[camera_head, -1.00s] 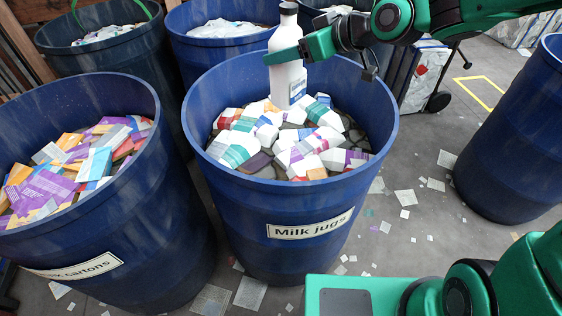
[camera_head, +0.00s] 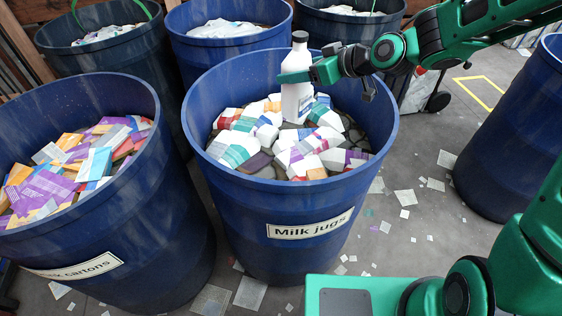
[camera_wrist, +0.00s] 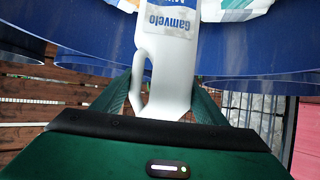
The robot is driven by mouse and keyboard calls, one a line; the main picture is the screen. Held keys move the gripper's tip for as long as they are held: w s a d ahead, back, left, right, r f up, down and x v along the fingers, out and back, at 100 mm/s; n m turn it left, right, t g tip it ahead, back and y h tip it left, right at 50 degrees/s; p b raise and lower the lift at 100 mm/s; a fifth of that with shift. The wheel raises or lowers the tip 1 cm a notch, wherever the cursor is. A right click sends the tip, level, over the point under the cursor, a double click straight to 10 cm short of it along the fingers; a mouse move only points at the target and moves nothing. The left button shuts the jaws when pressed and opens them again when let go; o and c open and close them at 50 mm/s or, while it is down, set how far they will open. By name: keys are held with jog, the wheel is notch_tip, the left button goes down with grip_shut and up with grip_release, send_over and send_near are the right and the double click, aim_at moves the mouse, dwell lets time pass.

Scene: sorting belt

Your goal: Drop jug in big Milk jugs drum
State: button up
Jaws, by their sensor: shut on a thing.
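A white jug (camera_head: 297,100) with a dark cap is upright in my gripper (camera_head: 297,76), over the inside of the big Milk jugs drum. My gripper is shut on the jug's upper part, below the cap. In the wrist view the white jug (camera_wrist: 165,70) with a blue "Gamvelo" label sits between my fingers. The blue Milk jugs drum (camera_head: 290,203) has a white label on its front and holds many cartons and jugs. The jug's lower end is close to the pile; I cannot tell whether it touches.
A Milk cartons drum (camera_head: 130,225) full of flattened cartons stands at left. More blue drums stand behind, and one blue drum (camera_head: 515,140) stands at right. Paper scraps (camera_head: 405,197) litter the grey floor between the drums.

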jog(key=shift+f, duration=0.1)
jog(key=o, duration=1.4)
jog(key=v, duration=1)
jog(key=shift+s+d, duration=0.2)
jog(key=shift+d, duration=0.05)
